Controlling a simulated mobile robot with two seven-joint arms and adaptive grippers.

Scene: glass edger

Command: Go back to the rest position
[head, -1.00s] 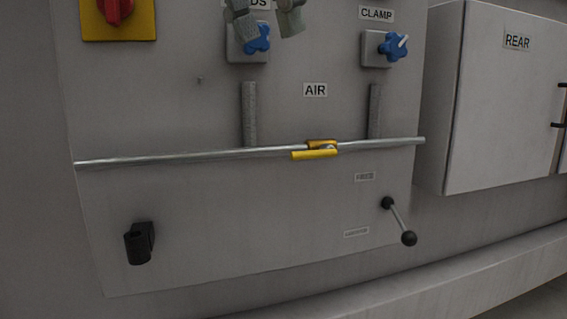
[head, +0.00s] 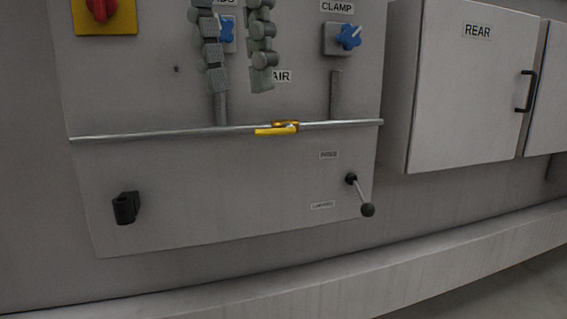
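My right gripper (head: 240,82) hangs into the top middle of the head view, in front of the grey panel (head: 230,180). Its two segmented grey fingers point down and stand apart, with nothing between them. They partly cover the left blue knob (head: 227,33) and the AIR label (head: 282,76). Whether they touch the panel cannot be told. My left gripper is not in the head view.
A metal air pipe with a yellow-handled valve (head: 277,128) crosses the panel. A blue clamp knob (head: 348,36), a red switch (head: 101,8), a black holder (head: 126,208) and a black-knobbed lever (head: 361,195) stick out. The REAR cabinet (head: 465,90) stands right, above a ledge (head: 330,282).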

